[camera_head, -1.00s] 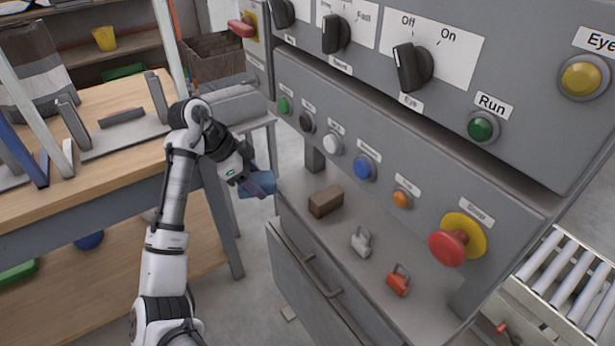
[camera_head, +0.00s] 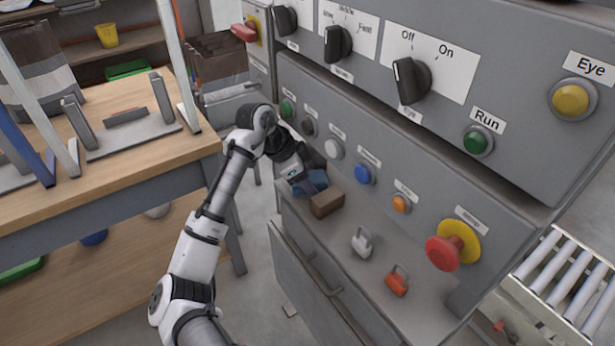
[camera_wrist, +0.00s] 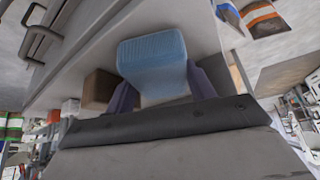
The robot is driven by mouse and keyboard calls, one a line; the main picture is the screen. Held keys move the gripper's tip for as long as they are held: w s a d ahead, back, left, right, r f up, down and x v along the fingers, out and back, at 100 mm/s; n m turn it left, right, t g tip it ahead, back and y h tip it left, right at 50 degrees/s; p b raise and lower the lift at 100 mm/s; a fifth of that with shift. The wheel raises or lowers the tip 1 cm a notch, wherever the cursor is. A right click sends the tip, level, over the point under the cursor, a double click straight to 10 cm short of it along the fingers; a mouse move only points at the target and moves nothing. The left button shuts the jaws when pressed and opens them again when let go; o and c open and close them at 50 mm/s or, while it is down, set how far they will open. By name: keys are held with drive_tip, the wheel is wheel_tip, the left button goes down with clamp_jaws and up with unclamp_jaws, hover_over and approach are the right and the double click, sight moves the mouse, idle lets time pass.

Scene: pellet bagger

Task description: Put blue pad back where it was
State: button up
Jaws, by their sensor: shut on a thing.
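The blue pad (camera_wrist: 153,62) is between the fingers of my gripper (camera_wrist: 165,92) in the wrist view. My gripper is shut on it. In the head view the pad (camera_head: 308,186) is at the left end of the grey ledge (camera_head: 330,232) below the button panel, close beside a brown block (camera_head: 326,202). My gripper (camera_head: 312,180) partly covers the pad there. I cannot tell whether the pad touches the ledge. The brown block also shows left of the pad in the wrist view (camera_wrist: 98,90).
A white padlock (camera_head: 362,242) and an orange padlock (camera_head: 398,280) stand farther right on the ledge. The panel's buttons, including the white button (camera_head: 333,148) and blue button (camera_head: 365,173), are just above. A wooden workbench (camera_head: 120,170) is at left. The ledge between block and padlocks is clear.

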drive_tip(key=shift+f, duration=0.1)
drive_tip(key=o, duration=0.6)
drive_tip(key=shift+a+r, duration=0.15)
drive_tip(key=shift+r, duration=0.2)
drive_tip(key=b+v, duration=0.1)
drive_tip(key=v, duration=0.1)
drive_tip(key=shift+a+r, duration=0.25)
drive_tip(key=shift+a, duration=0.1)
drive_tip(key=a, duration=0.3)
drive_tip(key=s+a+b, duration=0.1)
drive_tip(key=a, duration=0.3)
drive_tip(key=s+a, duration=0.1)
drive_tip(key=a, duration=0.3)
drive_tip(key=shift+s+a, duration=0.15)
drive_tip(key=shift+s, duration=0.05)
